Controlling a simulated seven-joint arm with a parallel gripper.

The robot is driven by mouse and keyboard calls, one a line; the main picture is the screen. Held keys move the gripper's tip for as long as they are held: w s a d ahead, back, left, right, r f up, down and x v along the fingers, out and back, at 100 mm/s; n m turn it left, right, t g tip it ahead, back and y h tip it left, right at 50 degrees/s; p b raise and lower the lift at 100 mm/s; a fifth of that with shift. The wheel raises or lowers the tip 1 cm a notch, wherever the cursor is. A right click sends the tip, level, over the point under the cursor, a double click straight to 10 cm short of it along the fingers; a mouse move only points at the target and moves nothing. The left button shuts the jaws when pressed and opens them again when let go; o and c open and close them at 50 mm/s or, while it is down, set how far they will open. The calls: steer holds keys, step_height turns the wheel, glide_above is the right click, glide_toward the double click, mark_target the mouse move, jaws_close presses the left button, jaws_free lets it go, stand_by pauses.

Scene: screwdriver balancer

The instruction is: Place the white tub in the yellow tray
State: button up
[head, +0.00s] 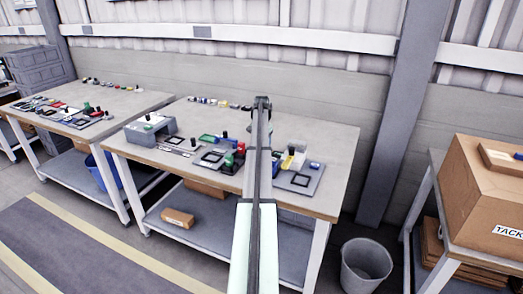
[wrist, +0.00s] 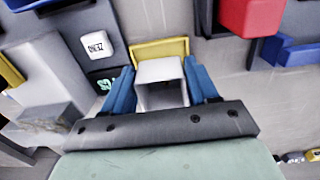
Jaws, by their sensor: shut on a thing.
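In the wrist view my gripper (wrist: 160,72) has its two blue fingers on either side of the white tub (wrist: 158,68) and is shut on it. The tub looks like a small square open box. The yellow tray (wrist: 150,50) shows directly beyond the tub, with its far rim and parts of its sides visible. The tub hides the rest of the tray, and I cannot tell whether the tub is above it or inside it. In the head view a small yellow piece (head: 286,162) shows right of my arm; my gripper is not clear there.
In the wrist view a white block with black marking (wrist: 94,41) lies left of the tray. A red bin (wrist: 250,15) and a blue bin (wrist: 292,52) are at the right. In the head view the workbench (head: 330,150) has bare top at its right side.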

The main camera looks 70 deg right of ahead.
steer(key=shift+f, duration=1.45)
steer(key=shift+f, duration=0.1)
steer(key=o, duration=0.7)
steer(key=shift+o, duration=0.2)
step_height(320, 180, up, 12)
